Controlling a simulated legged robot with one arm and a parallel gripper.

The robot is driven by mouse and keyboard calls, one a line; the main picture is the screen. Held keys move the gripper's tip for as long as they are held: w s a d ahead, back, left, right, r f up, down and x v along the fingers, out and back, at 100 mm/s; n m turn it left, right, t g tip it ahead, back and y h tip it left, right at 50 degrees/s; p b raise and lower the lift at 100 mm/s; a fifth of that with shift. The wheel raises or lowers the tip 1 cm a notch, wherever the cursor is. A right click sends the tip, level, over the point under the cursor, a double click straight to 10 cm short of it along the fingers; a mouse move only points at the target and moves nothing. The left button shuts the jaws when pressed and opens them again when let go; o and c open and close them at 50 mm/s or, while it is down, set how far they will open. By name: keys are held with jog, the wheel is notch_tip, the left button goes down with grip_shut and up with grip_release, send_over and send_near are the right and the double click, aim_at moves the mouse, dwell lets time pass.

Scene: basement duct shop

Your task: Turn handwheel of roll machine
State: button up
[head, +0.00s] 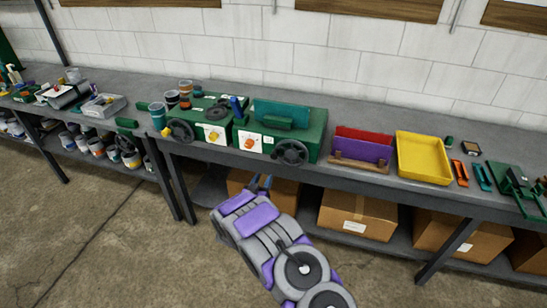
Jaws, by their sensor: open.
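Two green machines stand side by side on the grey workbench, and I cannot tell which is the roll machine. The left machine (212,112) has a black handwheel (181,131) and a yellow knob on a white plate. The right machine (314,127) has a black handwheel (291,152) at its front right and an orange knob on a white plate. My gripper (261,181) is open and empty, small in view. In the picture it shows below the bench edge, under the right machine, and apart from both handwheels.
The workbench (380,117) runs along a white block wall. A red and purple rack (362,149), a yellow tray (424,158) and hand tools lie to the right. Cardboard boxes (356,217) and several cans (96,146) fill the lower shelf. The floor in front is clear.

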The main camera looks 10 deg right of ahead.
aim_at(273, 157)
jog(key=b+x, duration=0.2)
jog(key=x, duration=1.3)
jog(key=shift+w, duration=0.1)
jog(key=shift+c, duration=0.4)
grip_shut()
